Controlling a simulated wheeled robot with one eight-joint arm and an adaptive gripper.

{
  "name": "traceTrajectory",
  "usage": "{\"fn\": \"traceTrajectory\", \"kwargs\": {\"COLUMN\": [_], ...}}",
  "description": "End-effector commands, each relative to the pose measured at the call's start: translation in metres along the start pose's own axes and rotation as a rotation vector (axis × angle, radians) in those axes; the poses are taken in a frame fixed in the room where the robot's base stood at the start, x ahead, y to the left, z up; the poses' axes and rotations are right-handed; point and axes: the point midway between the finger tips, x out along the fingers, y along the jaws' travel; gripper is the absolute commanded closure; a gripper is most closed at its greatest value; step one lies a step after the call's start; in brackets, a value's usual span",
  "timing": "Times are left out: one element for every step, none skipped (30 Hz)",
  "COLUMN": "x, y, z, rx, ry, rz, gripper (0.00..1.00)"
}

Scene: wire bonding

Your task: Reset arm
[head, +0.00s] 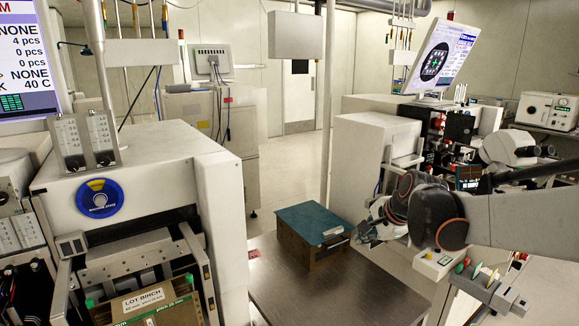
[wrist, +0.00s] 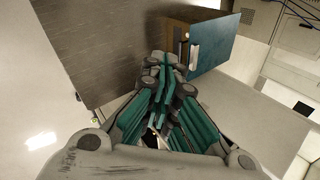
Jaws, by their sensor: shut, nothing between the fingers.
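My gripper (head: 368,236) is at the right of the head view, at the end of my arm reaching in from the right edge. It is beside the right side of a box with a teal top (head: 312,222), above the metal table's edge, apart from the box as far as I can tell. In the wrist view my gripper (wrist: 165,72) shows its teal-lined fingers drawn together with nothing between them. The teal-topped box (wrist: 218,42) is just beyond the fingertips there, with a pale handle on its front.
Another machine (head: 370,150) with a tilted monitor (head: 440,55) and a microscope (head: 515,148) stands behind my arm.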

Motion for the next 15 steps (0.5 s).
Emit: {"fn": "traceTrajectory", "kwargs": {"x": [-0.016, -0.024, -0.035, -0.042, -0.049, -0.059, -0.066, -0.073, -0.081, -0.087, -0.093, -0.101, -0.106, -0.111, -0.118], "y": [0.010, 0.016, 0.023, 0.029, 0.035, 0.044, 0.051, 0.058, 0.067, 0.074, 0.082, 0.092, 0.100, 0.107, 0.118], "z": [0.008, 0.012, 0.017, 0.020, 0.024, 0.029, 0.032, 0.035, 0.039, 0.042, 0.045, 0.049, 0.052, 0.055, 0.058], "rx": [-0.067, -0.109, -0.166, -0.209, -0.251, -0.307, -0.350, -0.392, -0.449, -0.492, -0.534, -0.591, -0.634, -0.676, -0.733], "ry": [0.011, 0.017, 0.025, 0.031, 0.037, 0.045, 0.051, 0.056, 0.064, 0.069, 0.074, 0.082, 0.087, 0.091, 0.099], "rz": [0.004, 0.006, 0.010, 0.014, 0.017, 0.021, 0.025, 0.029, 0.035, 0.040, 0.044, 0.050, 0.055, 0.060, 0.067], "gripper": [1.00, 1.00, 1.00, 1.00, 1.00, 1.00, 1.00, 1.00, 1.00, 1.00, 1.00, 1.00, 1.00, 1.00, 1.00]}}
